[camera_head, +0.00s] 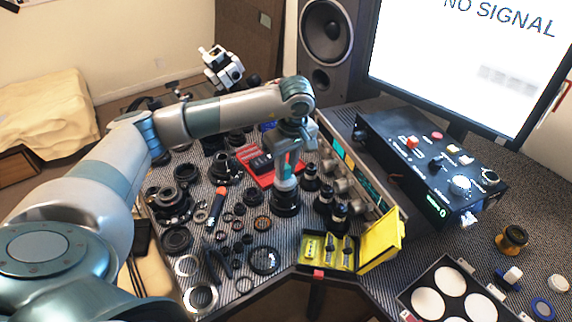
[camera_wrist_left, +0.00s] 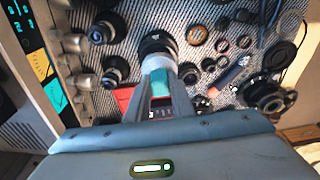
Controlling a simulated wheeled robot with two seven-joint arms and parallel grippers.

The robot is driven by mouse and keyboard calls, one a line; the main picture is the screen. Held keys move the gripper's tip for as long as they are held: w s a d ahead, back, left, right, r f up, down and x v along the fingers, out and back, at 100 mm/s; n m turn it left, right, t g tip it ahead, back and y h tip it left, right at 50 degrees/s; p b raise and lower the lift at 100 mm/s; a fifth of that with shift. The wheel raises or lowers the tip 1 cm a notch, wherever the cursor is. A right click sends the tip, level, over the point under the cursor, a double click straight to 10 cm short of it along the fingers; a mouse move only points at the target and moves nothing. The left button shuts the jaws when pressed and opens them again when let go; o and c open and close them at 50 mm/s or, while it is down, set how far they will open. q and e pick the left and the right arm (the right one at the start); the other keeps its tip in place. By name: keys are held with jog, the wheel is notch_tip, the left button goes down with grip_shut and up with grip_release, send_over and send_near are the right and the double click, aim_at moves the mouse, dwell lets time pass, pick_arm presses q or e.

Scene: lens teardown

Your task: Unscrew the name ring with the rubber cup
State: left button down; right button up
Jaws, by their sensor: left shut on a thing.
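My left gripper (camera_head: 285,168) points down over the mat and is shut on a pale grey cylindrical piece, which looks like the rubber cup (camera_head: 285,183). The cup's lower end is at the top of an upright black lens (camera_head: 285,203); it appears to touch, but I cannot be sure. In the left wrist view the cup (camera_wrist_left: 158,63) sits at the fingertips, in line with the lens (camera_wrist_left: 156,42). The lens front and any name ring are hidden under the cup. My right gripper does not show.
Small black lens parts (camera_head: 312,178) stand close to the right, before a grey instrument (camera_head: 352,180) with knobs. A red tray (camera_head: 262,176) lies behind left. A yellow open case (camera_head: 382,240) is at the front right. Many rings and parts crowd the mat's left.

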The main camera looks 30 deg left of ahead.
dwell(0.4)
pick_arm(q)
jog(key=shift+f+b, duration=0.1)
jog(key=shift+b, duration=0.3)
dwell(0.4)
jog(key=shift+b, duration=0.3)
dwell(0.7)
jog(key=shift+f+b, duration=0.3)
jog(key=shift+f, duration=0.05)
dwell(0.5)
